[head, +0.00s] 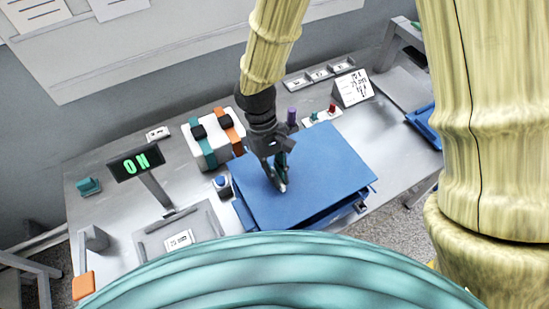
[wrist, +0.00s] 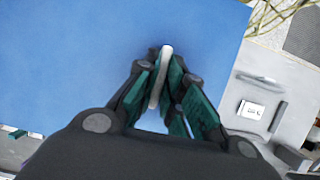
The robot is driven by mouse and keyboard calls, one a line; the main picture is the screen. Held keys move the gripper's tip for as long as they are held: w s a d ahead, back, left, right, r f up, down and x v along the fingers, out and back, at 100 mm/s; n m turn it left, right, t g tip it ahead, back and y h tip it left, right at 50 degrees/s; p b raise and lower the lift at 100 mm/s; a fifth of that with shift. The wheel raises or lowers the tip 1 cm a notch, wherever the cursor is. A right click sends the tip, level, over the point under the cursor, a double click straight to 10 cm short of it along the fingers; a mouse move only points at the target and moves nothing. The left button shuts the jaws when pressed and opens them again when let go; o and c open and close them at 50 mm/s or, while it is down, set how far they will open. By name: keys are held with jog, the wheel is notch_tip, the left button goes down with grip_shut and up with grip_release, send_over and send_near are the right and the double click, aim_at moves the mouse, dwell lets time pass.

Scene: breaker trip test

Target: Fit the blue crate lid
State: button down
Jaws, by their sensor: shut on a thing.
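The blue crate lid (head: 325,165) is a flat blue panel over the blue crate (head: 318,220) in the head view. It looks slightly turned relative to the crate, whose rim and wall show along the near edge. Whether the lid is seated or a little above the rim cannot be told. My gripper (head: 279,184) is over the left-middle of the lid, shut on the lid's pale handle (wrist: 161,75), which shows upright between the fingers in the wrist view. The lid (wrist: 70,60) fills much of the wrist view.
Left of the crate are a blue button (head: 221,182), a white breaker block (head: 211,138) with teal and orange levers, and an ON display (head: 136,162). Small knobs (head: 323,114) and a sign (head: 353,88) stand behind. Another blue item (head: 424,122) lies at right.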

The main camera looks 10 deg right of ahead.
jog(key=shift+s+r, duration=0.35)
jog(key=shift+s, duration=0.45)
jog(key=shift+w+f, duration=0.3)
jog(key=shift+w, duration=0.3)
jog(key=shift+s+p, duration=0.1)
jog(key=shift+p, duration=0.3)
jog(key=shift+s+f+b, duration=0.35)
jog(key=shift+s, duration=0.05)
jog(key=shift+w+f, duration=0.3)
jog(key=shift+f, duration=0.5)
jog(key=shift+s+f+b, duration=0.2)
jog(key=shift+f+b, duration=0.3)
jog(key=shift+f, duration=0.05)
jog(key=shift+w+f, duration=0.1)
jog(key=shift+f, duration=0.75)
jog(key=shift+f, duration=0.1)
jog(key=c, duration=1.4)
grip_release()
jog(key=shift+c, duration=0.2)
